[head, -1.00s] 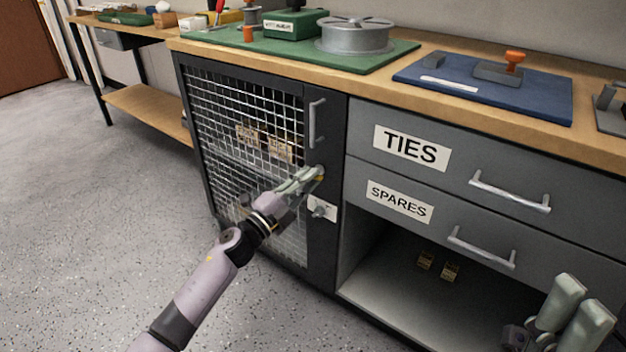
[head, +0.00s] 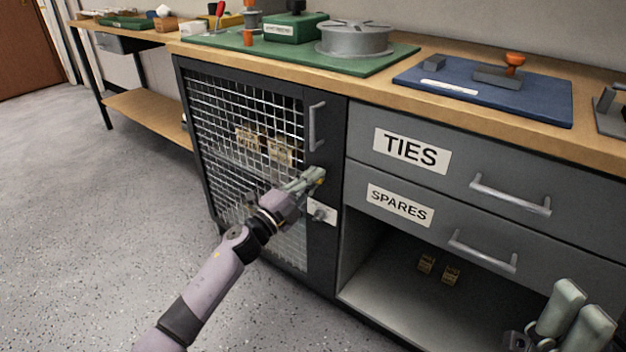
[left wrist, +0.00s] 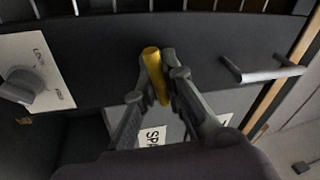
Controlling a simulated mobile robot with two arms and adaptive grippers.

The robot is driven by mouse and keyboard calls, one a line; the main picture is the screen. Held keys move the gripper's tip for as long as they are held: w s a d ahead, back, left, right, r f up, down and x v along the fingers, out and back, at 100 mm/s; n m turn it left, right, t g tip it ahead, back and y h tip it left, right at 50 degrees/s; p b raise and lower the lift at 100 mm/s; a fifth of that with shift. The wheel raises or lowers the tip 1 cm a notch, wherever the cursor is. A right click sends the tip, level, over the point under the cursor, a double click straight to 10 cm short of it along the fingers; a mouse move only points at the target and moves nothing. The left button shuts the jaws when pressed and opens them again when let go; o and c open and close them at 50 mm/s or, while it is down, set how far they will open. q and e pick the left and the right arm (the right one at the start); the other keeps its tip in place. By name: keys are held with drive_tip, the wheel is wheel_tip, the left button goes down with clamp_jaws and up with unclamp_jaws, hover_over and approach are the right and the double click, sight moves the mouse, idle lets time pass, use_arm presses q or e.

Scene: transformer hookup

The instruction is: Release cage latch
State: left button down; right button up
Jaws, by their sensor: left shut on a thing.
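The cage door (head: 255,130) is a dark frame with wire mesh, closed at the left of the cabinet. The yellow latch (left wrist: 154,76) is a short bar on its frame. In the left wrist view, my left gripper (left wrist: 158,70) has its fingers shut on it. In the head view, the left gripper (head: 313,180) is at the door frame below the door handle (head: 316,126) and covers most of the latch. My right gripper (head: 572,318) is open and empty at the lower right, in front of the open shelf.
A knob on a white plate (head: 322,212) sits just below the latch. Right of the door are the TIES drawer (head: 460,155) and SPARES drawer (head: 420,225), with protruding handles. Brass-coloured blocks stand behind the mesh and on the open shelf. The floor at left is clear.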

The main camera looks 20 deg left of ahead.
use_arm(q)
drive_tip(key=m+g, duration=0.1)
drive_tip(key=m, duration=0.3)
drive_tip(key=shift+f+h, duration=0.1)
drive_tip(key=shift+h, duration=0.3)
drive_tip(key=c, duration=1.9)
unclamp_jaws()
drive_tip(key=shift+c, duration=0.2)
drive_tip(key=v, duration=1.2)
